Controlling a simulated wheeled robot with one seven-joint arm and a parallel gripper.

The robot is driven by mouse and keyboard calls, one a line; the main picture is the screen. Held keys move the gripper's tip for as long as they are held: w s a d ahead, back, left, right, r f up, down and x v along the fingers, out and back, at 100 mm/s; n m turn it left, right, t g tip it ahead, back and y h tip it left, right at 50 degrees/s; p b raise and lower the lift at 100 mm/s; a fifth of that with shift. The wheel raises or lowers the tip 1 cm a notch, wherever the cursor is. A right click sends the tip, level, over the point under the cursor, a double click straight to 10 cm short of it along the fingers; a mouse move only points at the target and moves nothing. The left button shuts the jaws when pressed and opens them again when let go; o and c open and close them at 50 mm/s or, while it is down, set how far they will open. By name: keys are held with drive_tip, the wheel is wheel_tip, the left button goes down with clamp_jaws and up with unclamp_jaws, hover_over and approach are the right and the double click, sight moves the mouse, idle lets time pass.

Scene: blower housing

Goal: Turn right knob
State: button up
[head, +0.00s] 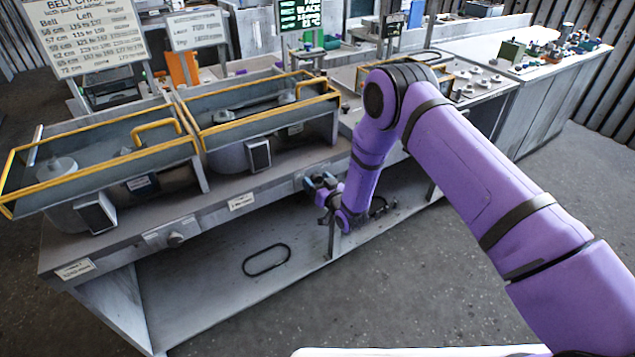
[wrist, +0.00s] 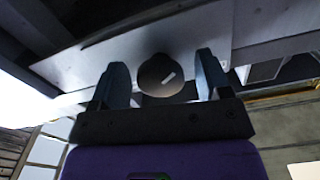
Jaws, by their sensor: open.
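The right knob (wrist: 160,75) is a dark round dial with a white mark slanting up to the right, on a grey panel. In the wrist view it lies between the two blue-grey fingers of my gripper (wrist: 161,60). The fingers are open, with a visible gap on each side of the knob. In the head view my gripper (head: 322,183) is at the bench front, right of centre, and hides the knob. The left knob (head: 176,239) is on the bench front further left.
Two yellow-railed guards (head: 165,127) with blower housings stand on the grey bench (head: 200,205). A black belt loop (head: 266,260) lies on the lower shelf. A belt chart (head: 90,35) stands at the back left. The floor in front is clear.

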drive_tip(key=c, duration=0.9)
drive_tip(key=shift+c, duration=0.2)
drive_tip(key=shift+m, duration=0.4)
drive_tip(key=m, duration=0.2)
drive_tip(key=shift+d+m, duration=0.1)
drive_tip(key=shift+m, duration=2.1)
